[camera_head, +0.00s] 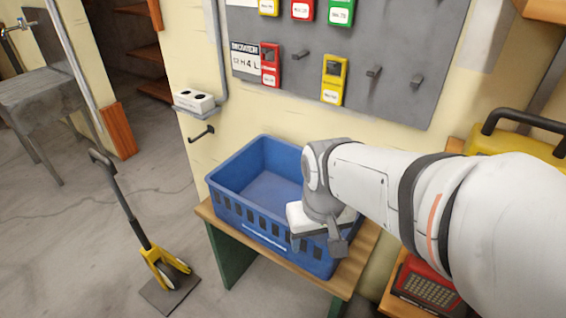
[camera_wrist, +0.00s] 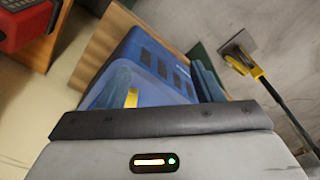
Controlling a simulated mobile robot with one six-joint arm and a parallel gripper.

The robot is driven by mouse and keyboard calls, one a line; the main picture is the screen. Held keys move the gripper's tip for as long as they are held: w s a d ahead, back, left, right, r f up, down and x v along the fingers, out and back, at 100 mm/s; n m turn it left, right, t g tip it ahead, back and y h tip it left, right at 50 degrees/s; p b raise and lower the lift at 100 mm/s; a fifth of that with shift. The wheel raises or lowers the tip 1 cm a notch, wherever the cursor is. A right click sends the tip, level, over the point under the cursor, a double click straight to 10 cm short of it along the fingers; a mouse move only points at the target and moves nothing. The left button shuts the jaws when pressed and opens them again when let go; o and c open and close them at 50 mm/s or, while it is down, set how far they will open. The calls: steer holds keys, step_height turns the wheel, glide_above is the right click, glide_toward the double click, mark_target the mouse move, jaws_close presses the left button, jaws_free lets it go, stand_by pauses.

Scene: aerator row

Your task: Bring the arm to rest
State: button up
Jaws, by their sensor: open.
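My arm reaches in from the right in the head view. My gripper (camera_head: 317,243) is open, over the near right part of a blue crate (camera_head: 236,210). Nothing shows between its fingers in the head view. In the wrist view the crate (camera_wrist: 165,62) lies just beyond the gripper's dark edge, and a small piece of something yellow (camera_wrist: 131,98) shows at the crate. I cannot tell what it is. The left and middle of the crate's floor look bare in the head view; my gripper hides the near right part.
The crate stands on a wooden bench (camera_head: 222,229) against the wall. A grey board (camera_head: 400,45) with pegs and coloured tags, including a yellow tag (camera_head: 334,80), hangs behind. A yellow-footed tool (camera_head: 163,268) stands on the floor at left. A red case (camera_head: 425,284) sits at lower right.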

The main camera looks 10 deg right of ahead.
steer(key=shift+r, duration=0.1)
step_height(320, 180, up, 23)
steer(key=t+p, duration=0.1)
steer(key=p, duration=2)
steer(key=shift+r, duration=0.15)
